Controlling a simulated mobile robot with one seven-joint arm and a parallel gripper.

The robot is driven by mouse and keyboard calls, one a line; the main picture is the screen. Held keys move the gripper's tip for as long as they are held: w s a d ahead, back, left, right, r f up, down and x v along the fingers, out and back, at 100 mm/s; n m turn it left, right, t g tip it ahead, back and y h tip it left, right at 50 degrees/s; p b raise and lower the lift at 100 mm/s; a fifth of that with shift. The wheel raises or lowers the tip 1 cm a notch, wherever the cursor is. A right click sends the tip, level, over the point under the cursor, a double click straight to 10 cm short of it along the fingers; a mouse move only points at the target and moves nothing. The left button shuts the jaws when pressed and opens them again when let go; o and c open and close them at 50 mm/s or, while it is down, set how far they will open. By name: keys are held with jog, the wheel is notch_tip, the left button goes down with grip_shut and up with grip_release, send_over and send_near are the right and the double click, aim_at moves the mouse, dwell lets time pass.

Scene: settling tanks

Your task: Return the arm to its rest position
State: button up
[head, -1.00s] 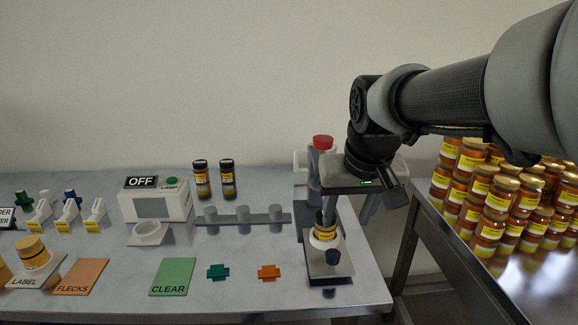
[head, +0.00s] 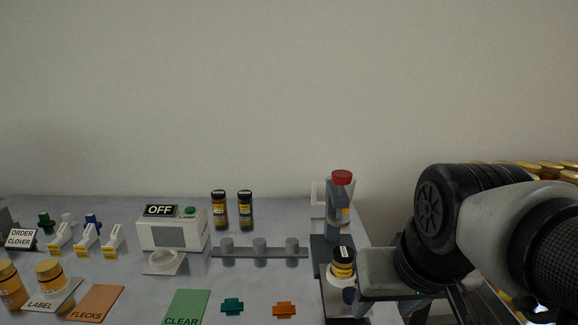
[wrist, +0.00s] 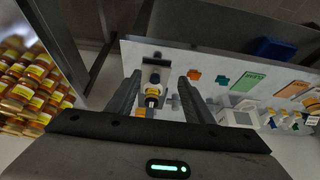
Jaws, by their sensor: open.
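My arm reaches in from the right of the head view, bent at a large black joint. My gripper (head: 395,275) is low at the right, beside the grey stand with the red knob (head: 342,178). In the wrist view my gripper (wrist: 158,82) shows both fingers spread apart, with nothing held between them. A small jar with a yellow label (head: 343,270) stands in a white holder on that stand. It also shows between the fingers in the wrist view (wrist: 153,92), apart from them. The fingertips are hidden in the head view.
The bench holds a box reading OFF (head: 173,230), two dark jars (head: 231,210), a grey rail with pegs (head: 259,251), a green CLEAR mat (head: 185,306) and an orange FLECKS mat (head: 97,303). Stacked honey jars (wrist: 30,80) stand across a gap from the bench.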

jog(key=s+r+p, duration=0.3)
jog(key=r+p, duration=1.3)
jog(key=p, duration=0.2)
jog(key=shift+r, duration=0.3)
dwell(0.5)
